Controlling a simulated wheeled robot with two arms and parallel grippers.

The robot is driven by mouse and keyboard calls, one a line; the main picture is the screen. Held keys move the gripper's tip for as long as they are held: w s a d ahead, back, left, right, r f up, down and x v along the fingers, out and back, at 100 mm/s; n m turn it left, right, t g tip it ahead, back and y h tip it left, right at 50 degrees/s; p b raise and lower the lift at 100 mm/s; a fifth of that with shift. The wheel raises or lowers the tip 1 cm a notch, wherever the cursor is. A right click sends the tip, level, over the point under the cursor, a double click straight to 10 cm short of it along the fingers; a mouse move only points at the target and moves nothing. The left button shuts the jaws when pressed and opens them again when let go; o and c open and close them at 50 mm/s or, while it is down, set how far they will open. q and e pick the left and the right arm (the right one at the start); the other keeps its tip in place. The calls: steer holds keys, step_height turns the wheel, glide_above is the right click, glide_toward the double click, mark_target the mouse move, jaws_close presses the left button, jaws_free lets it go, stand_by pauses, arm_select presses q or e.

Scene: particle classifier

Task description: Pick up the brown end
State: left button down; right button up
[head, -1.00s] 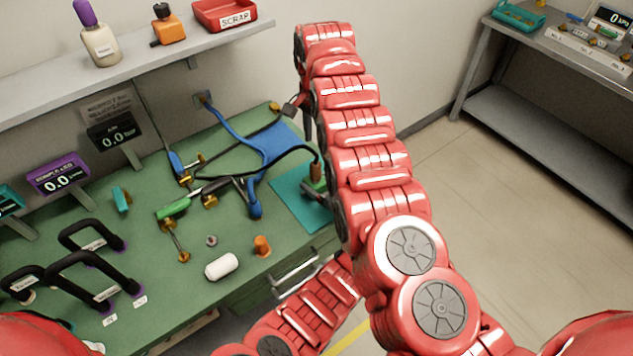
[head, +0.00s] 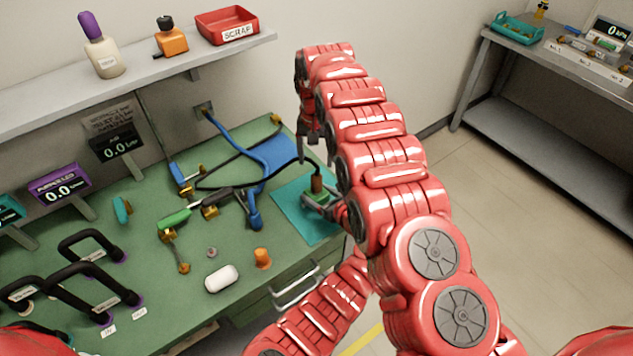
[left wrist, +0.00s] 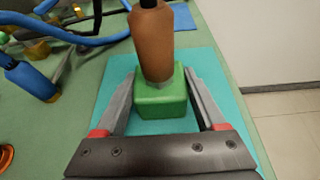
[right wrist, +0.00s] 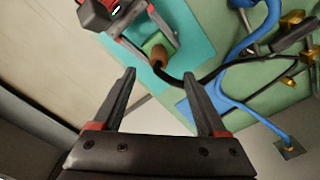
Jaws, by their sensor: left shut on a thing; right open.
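The brown end (head: 317,184) is a brown cylinder on a black cable. It stands upright in a green block (head: 318,197) over the teal mat (head: 303,226). In the left wrist view the brown end (left wrist: 152,45) rises from the top of the green block (left wrist: 161,100). My left gripper (left wrist: 160,88) is shut on the green block, one finger on each side. My right gripper (head: 311,145) is open and empty, above and behind the brown end in the head view. In the right wrist view the brown end (right wrist: 159,58) lies beyond the open fingers (right wrist: 165,78).
Blue hoses (head: 256,165) and the black cable (head: 240,184) cross the green bench left of the mat. A white cylinder (head: 222,278) and an orange fitting (head: 262,258) sit near the front edge. A shelf (head: 130,80) hangs above the back.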

mark_target(316, 175)
steer(key=f, duration=0.7)
steer(key=shift+w+d, duration=0.1)
steer(key=shift+d, duration=0.1)
steer(key=shift+f, duration=0.45)
steer(key=shift+a, duration=0.1)
jaws_close()
